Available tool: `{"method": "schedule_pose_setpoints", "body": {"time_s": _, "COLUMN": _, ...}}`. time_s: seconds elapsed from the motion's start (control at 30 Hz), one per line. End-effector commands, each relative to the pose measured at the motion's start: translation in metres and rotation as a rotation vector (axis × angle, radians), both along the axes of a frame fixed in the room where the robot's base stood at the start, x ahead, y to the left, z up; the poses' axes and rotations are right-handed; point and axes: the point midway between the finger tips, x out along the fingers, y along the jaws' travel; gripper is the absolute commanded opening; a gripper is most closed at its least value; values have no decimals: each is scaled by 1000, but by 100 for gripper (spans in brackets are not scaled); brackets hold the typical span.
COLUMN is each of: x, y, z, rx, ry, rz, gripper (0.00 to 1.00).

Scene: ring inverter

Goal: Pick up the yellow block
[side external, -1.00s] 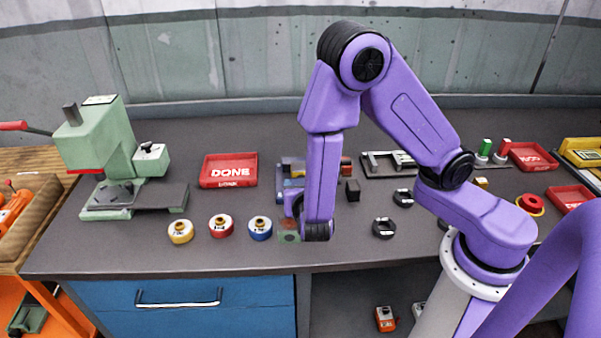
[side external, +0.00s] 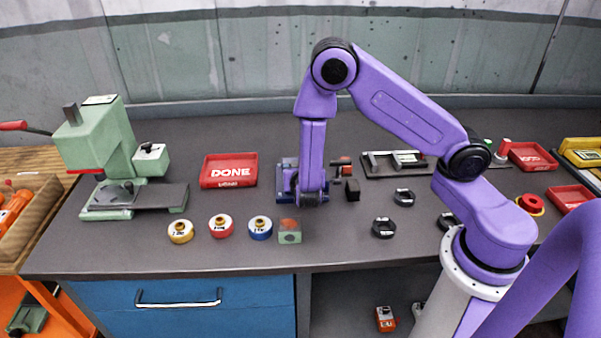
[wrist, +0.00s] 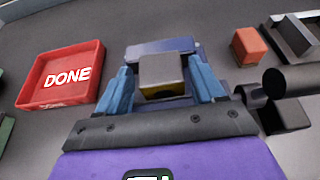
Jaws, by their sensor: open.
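A block with a grey top and a yellow lower face (wrist: 164,88) shows in the wrist view, between the two blue fingers of my gripper (wrist: 162,78). The fingers are open, one on each side of it; I cannot tell whether either touches it. A blue-grey fixture (wrist: 150,50) lies just beyond the block. In the side external view, my gripper (side external: 291,186) is low over the blue fixture (side external: 287,164), and my arm hides the block there.
An orange-red block (wrist: 249,46) and dark parts (wrist: 287,82) lie close on the right. The red DONE tray (side external: 229,171) is on the left. Yellow (side external: 180,232), red (side external: 221,226) and blue (side external: 260,229) round pieces and a green block (side external: 290,238) stand along the front.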

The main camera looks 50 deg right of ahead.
Motion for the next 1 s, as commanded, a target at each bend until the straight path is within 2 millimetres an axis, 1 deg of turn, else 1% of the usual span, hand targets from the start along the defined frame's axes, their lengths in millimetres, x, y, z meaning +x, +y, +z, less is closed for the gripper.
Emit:
{"method": "schedule_pose_setpoints", "body": {"time_s": 0.1, "x": 7, "y": -7, "z": -4, "rx": -1, "ry": 1, "rz": -1, "gripper": 68}}
{"method": "schedule_pose_setpoints", "body": {"time_s": 0.37, "x": 9, "y": -8, "z": -5, "rx": 0, "ry": 0, "rz": 1, "gripper": 68}}
{"method": "schedule_pose_setpoints", "body": {"time_s": 0.4, "x": 9, "y": -8, "z": -5, "rx": 0, "ry": 0, "rz": 1, "gripper": 62}}
{"method": "schedule_pose_setpoints", "body": {"time_s": 0.47, "x": 9, "y": -8, "z": -5, "rx": 0, "ry": 0, "rz": 1, "gripper": 42}}
{"method": "schedule_pose_setpoints", "body": {"time_s": 0.5, "x": 9, "y": -8, "z": -5, "rx": 0, "ry": 0, "rz": 1, "gripper": 29}}
{"method": "schedule_pose_setpoints", "body": {"time_s": 0.57, "x": 8, "y": -8, "z": -5, "rx": 0, "ry": 0, "rz": 1, "gripper": 11}}
{"method": "schedule_pose_setpoints", "body": {"time_s": 0.83, "x": 9, "y": -8, "z": -3, "rx": 0, "ry": -3, "rz": 1, "gripper": 11}}
{"method": "schedule_pose_setpoints", "body": {"time_s": 1.0, "x": 9, "y": -8, "z": 10, "rx": 0, "ry": -5, "rz": 1, "gripper": 11}}
